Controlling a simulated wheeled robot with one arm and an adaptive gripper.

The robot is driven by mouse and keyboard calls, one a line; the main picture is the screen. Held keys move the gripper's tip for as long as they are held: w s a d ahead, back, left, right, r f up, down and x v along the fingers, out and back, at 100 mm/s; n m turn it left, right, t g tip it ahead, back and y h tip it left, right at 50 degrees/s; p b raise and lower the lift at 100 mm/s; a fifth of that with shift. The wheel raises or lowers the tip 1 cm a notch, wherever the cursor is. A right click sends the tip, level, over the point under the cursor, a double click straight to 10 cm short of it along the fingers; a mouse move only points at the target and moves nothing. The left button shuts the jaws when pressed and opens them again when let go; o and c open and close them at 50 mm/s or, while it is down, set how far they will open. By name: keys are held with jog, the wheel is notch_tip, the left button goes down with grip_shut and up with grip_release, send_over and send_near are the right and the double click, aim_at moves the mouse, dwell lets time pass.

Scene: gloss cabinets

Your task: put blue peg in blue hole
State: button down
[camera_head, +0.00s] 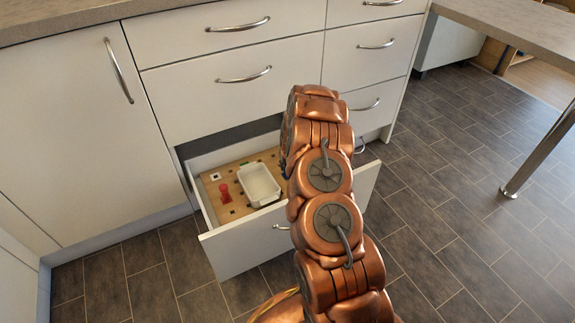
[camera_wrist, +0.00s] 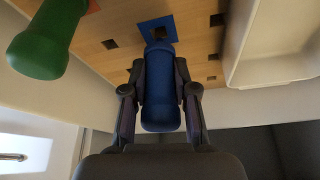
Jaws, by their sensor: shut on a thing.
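The blue peg (camera_wrist: 160,100) is held between the two fingers of my gripper (camera_wrist: 160,68) in the wrist view. Its far end points at the blue square (camera_wrist: 145,25) on the wooden board. A dark hole shows in that square, just beyond the peg's end. The peg's end overlaps the square's near edge, and I cannot tell whether it touches the board.
The wooden board (camera_head: 210,178) lies in an open drawer (camera_head: 245,249). A red peg (camera_head: 225,194) stands on it, left of a white container (camera_head: 260,185), which also shows in the wrist view (camera_wrist: 240,45). A green peg (camera_wrist: 45,42) is left of my gripper. The drawer walls are close around.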

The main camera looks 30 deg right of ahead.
jog(key=shift+f+b, duration=0.8)
jog(key=shift+f, duration=0.7)
dwell(1.9)
jog(key=c, duration=0.8)
grip_release()
jog(key=shift+r, duration=0.1)
jog(key=shift+v, duration=5.9)
jog(key=shift+s, duration=0.1)
